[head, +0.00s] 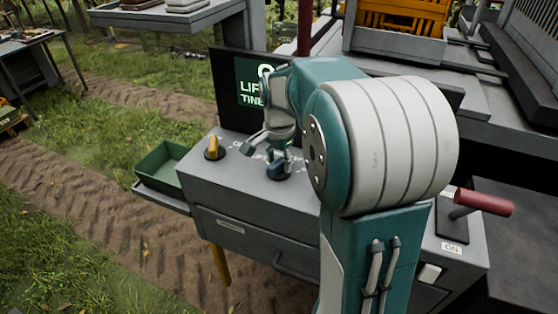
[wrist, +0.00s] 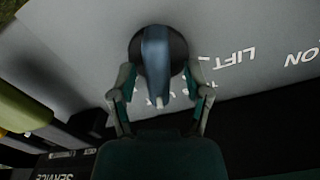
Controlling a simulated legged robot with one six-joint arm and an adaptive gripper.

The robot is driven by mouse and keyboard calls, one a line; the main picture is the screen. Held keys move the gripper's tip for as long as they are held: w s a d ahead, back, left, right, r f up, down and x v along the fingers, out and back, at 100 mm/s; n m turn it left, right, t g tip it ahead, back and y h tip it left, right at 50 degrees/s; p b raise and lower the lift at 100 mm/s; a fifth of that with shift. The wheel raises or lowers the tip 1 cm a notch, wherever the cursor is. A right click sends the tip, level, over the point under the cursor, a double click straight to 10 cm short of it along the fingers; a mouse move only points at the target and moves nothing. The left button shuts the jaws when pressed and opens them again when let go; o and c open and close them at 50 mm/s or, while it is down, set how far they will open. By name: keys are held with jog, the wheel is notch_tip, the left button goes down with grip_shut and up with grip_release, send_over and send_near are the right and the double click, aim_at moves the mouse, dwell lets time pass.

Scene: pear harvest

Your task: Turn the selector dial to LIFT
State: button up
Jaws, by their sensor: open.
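The selector dial, a blue knob on a round black base, shows in the wrist view (wrist: 160,55). Its white pointer mark faces the bottom of that picture, toward my palm. A white LIFT label (wrist: 237,58) is printed to the right of the dial; other lettering is partly covered by a finger. My gripper (wrist: 161,82) is open, with one finger on each side of the knob; I cannot tell whether they touch it. In the head view my gripper (head: 268,148) is over the grey console (head: 235,184), and the dial's dark base (head: 278,177) shows below it.
A yellow knob (head: 213,147) stands left of the dial. A dark screen (head: 246,98) with partly hidden lettering rises behind. A green tray (head: 165,167) hangs at the console's left. A red-handled lever (head: 484,202) stands at right near an ON label.

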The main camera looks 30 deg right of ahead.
grip_shut()
jog(key=shift+n, duration=0.3)
jog(key=n, duration=0.3)
jog(key=shift+n, duration=0.3)
jog(key=n, duration=0.3)
jog(key=shift+n, duration=0.3)
jog(key=n, duration=0.4)
jog(key=shift+w+a+n, duration=0.1)
jog(key=shift+n, duration=2.1)
